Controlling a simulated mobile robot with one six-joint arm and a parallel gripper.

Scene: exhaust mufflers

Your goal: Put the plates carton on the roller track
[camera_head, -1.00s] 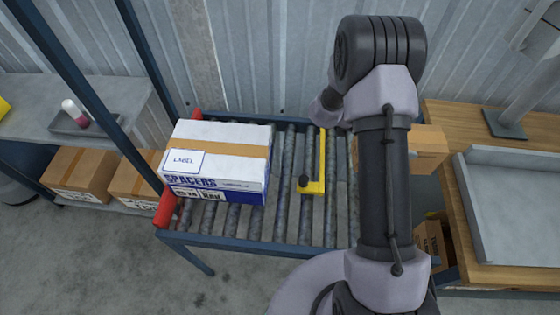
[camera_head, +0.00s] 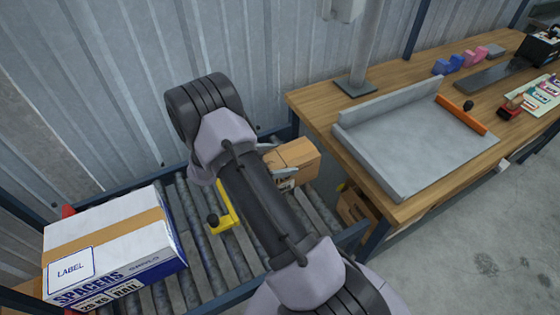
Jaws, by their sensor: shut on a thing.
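A small brown carton (camera_head: 297,158), which I take for the plates carton, shows to the right of my forearm, over the right part of the roller track (camera_head: 213,262). Dark print shows on its front, partly covered. My gripper (camera_head: 276,160) is mostly hidden behind my arm; grey finger parts show at the carton's left end, and it is shut on the carton. I cannot tell whether the carton touches the rollers or hangs above them.
A white and blue spacers carton (camera_head: 115,245) sits on the track's left part. A yellow stop (camera_head: 228,218) stands between. A wooden bench (camera_head: 400,72) with a grey metal tray (camera_head: 420,135) is at right. Another carton (camera_head: 357,208) sits under the bench.

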